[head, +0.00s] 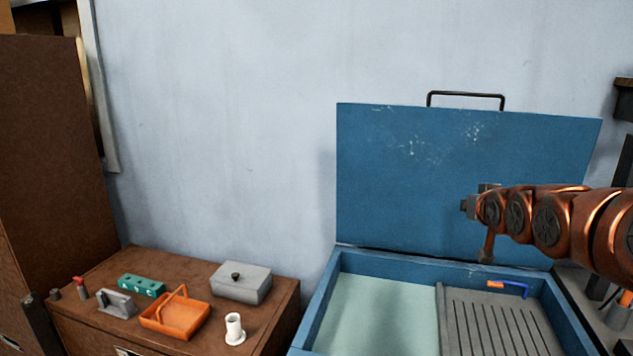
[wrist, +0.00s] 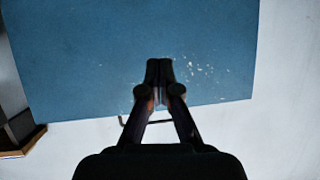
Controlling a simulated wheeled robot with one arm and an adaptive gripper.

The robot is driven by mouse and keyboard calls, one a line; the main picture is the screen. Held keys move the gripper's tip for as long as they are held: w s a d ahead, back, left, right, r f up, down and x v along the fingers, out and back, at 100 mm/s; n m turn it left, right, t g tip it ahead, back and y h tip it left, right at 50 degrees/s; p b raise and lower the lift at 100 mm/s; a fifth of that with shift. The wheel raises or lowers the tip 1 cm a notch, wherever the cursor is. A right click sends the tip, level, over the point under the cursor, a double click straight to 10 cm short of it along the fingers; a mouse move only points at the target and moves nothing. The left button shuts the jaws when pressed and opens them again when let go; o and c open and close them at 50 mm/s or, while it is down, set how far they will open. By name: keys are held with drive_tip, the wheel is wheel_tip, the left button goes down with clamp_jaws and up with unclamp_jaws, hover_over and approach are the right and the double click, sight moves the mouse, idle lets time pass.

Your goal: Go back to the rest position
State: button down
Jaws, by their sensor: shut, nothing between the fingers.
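My gripper (head: 486,257) hangs from the end of my copper-coloured arm at the right of the head view. It is in front of the raised blue lid (head: 400,180), above the back part of the open blue box. In the wrist view my gripper (wrist: 158,68) has its dark fingertips together, with nothing held. The blue lid (wrist: 90,60) fills much of that view behind the fingers, upside down, and its dark handle (wrist: 127,121) shows partly behind them.
The blue box (head: 318,315) holds a pale green panel (head: 380,315), a slotted grey panel (head: 490,325) and an orange-and-blue piece (head: 510,286). A brown cabinet (head: 275,320) at left bears an orange tray (head: 172,318), a grey lidded box (head: 240,284) and a white spool (head: 234,328).

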drive_tip(key=s+a+f+g, duration=0.2)
drive_tip(key=s+a+f, duration=0.2)
drive_tip(key=s+f, duration=0.15)
drive_tip(key=s+a+f+n+g+y, duration=0.1)
drive_tip(key=s+a+f+g, duration=0.25)
drive_tip(key=s, duration=0.35)
drive_tip(key=s+a+f+g, duration=0.2)
drive_tip(key=s+a+f, duration=0.25)
drive_tip(key=s, duration=0.25)
drive_tip(key=s+a+f+g, duration=0.1)
drive_tip(key=s+f+g, duration=0.1)
drive_tip(key=s, duration=0.6)
drive_tip(key=s+a+f+g, duration=0.1)
drive_tip(key=s+f+g, duration=0.2)
drive_tip(key=s, duration=0.6)
drive_tip(key=s+a+f+g, duration=0.2)
drive_tip(key=s, duration=0.7)
drive_tip(key=shift+s+f+n+g+y, duration=0.2)
drive_tip(key=shift+f+n+g+y, duration=0.1)
drive_tip(key=shift+f+g, duration=0.05)
